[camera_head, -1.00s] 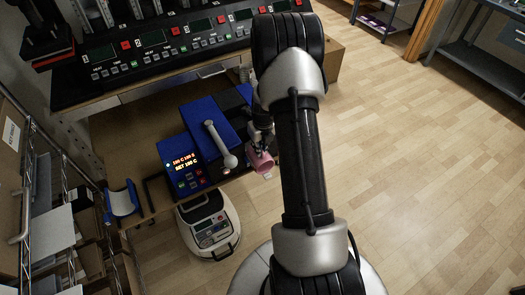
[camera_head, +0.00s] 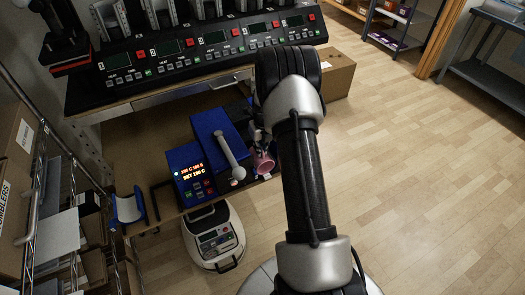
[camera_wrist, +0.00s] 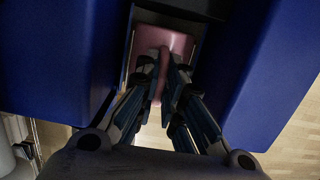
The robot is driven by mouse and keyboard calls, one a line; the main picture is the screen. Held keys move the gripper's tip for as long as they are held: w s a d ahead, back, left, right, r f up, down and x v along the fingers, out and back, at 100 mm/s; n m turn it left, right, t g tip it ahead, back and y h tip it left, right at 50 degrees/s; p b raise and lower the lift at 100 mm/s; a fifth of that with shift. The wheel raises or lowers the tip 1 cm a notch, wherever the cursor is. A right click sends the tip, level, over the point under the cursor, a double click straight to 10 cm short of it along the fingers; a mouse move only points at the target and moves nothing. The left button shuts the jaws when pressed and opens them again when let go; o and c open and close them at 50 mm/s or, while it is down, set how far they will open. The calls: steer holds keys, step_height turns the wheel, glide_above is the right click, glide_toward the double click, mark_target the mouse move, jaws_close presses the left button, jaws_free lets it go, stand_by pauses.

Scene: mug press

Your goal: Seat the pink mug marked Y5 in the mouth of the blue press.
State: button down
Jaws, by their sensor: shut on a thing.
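The pink mug (camera_head: 264,164) is at the right side of the blue press (camera_head: 207,125) in the head view, its round opening facing the camera. My gripper (camera_head: 261,143) is shut on the mug from above and behind, partly hidden by my arm. In the wrist view, the gripper's dark fingers (camera_wrist: 163,70) close on the pink mug (camera_wrist: 175,42), which shows between two blue walls of the press (camera_wrist: 55,60). The Y5 mark cannot be read. Whether the mug touches the press or rests in its mouth cannot be told.
The press's grey lever (camera_head: 229,152) with a round knob is just left of the mug. A control panel (camera_head: 190,175) with lit digits is on its left. A long row of black machines (camera_head: 190,55) stands behind. A cardboard box (camera_head: 337,75) is at right.

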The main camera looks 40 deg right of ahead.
steer(key=shift+w, duration=0.4)
steer(key=shift+d, duration=0.1)
steer(key=c, duration=1.6)
jaws_free()
steer(key=shift+c, duration=0.2)
steer(key=shift+o, duration=0.2)
steer(key=o, duration=0.8)
steer(key=shift+r, duration=0.2)
